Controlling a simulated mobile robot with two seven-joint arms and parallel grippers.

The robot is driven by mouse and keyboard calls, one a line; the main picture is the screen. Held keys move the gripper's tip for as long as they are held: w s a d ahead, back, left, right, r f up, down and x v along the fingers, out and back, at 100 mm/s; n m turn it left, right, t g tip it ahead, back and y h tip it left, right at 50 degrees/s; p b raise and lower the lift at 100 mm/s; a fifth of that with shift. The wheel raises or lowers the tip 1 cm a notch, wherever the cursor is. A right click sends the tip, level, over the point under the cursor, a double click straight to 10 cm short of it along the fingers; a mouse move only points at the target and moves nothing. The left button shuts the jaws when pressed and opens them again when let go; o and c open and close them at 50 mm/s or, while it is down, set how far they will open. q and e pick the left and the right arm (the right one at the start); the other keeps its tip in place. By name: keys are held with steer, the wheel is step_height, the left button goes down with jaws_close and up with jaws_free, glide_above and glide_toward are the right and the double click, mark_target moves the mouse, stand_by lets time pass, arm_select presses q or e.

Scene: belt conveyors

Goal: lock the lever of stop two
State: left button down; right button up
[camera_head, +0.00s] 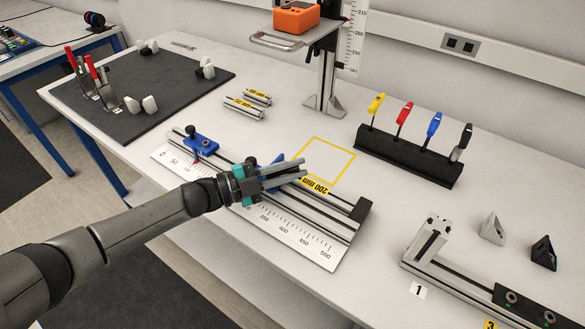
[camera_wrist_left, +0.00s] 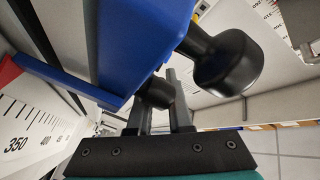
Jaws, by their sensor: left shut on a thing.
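A blue stop (camera_head: 202,143) with a black knob sits toward the low end of the scale rail (camera_head: 331,229). A second blue stop (camera_head: 276,163) is farther along, mostly hidden behind my left gripper (camera_head: 303,168). That gripper reaches over the rail with its fingers close together. In the left wrist view the blue stop (camera_wrist_left: 140,45) fills the upper middle, with a large black knob (camera_wrist_left: 228,68) to its right. A short black lever part (camera_wrist_left: 155,93) lies between my left gripper's fingers (camera_wrist_left: 158,105). The lever's full shape and lock position are hidden.
A yellow 200 mm label (camera_head: 316,186) and a yellow outlined square (camera_head: 328,160) lie beside the rail. A rack of coloured handles (camera_head: 408,158) stands behind to the right. A dark mat (camera_head: 150,95) with clamps is at the left. A fixture (camera_head: 430,240) stands front right.

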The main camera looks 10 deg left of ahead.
arm_select(q)
steer(key=c, duration=1.1)
jaws_free()
steer(key=shift+d, duration=0.1)
steer(key=v, duration=1.5)
steer(key=shift+s+r, duration=0.1)
steer(key=shift+s, duration=0.05)
